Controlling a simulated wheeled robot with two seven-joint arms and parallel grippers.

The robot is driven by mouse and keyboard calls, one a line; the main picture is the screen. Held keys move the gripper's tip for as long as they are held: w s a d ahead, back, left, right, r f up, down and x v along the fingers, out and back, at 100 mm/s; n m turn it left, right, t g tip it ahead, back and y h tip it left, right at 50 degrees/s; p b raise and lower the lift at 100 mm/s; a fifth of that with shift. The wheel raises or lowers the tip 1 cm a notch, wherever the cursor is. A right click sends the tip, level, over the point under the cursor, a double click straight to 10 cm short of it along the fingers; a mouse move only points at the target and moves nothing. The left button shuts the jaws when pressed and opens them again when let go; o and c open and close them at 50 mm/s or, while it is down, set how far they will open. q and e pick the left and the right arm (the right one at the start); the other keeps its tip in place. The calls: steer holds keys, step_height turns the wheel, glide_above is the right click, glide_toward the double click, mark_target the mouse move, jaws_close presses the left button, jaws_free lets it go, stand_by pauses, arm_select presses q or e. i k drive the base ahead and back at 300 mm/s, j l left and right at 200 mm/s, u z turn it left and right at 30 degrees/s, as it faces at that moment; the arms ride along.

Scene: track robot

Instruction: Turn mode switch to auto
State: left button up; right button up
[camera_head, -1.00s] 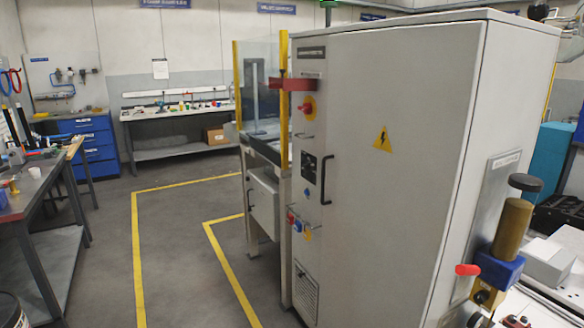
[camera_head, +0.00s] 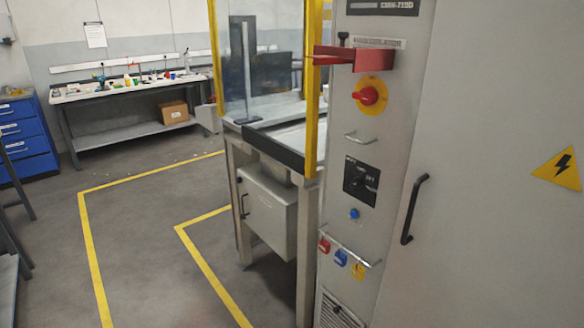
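The mode switch (camera_head: 360,181) is a black square plate with a dark knob, on the narrow front panel of the tall grey cabinet (camera_head: 480,220). Small white markings sit around the knob, too small to read, so its setting cannot be told. Above it is a red rotary isolator (camera_head: 369,96) on a yellow disc, with a small metal handle (camera_head: 357,137) between them. A blue button (camera_head: 354,214) is just below the switch. Neither of my grippers shows in the view.
Padlocks (camera_head: 341,257) hang on a rail below the switch. A black door handle (camera_head: 414,209) stands out to the right. A glazed machine with yellow posts (camera_head: 312,90) adjoins at left. Open floor (camera_head: 150,240) with yellow lines lies left.

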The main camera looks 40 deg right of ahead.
mark_target(356, 182)
steer(key=i+j+z, duration=0.1)
steer(key=i+z, duration=0.3)
steer(key=i, duration=0.15)
steer(key=i+j+z, duration=0.35)
steer(key=i, duration=0.15)
steer(key=l, duration=0.1)
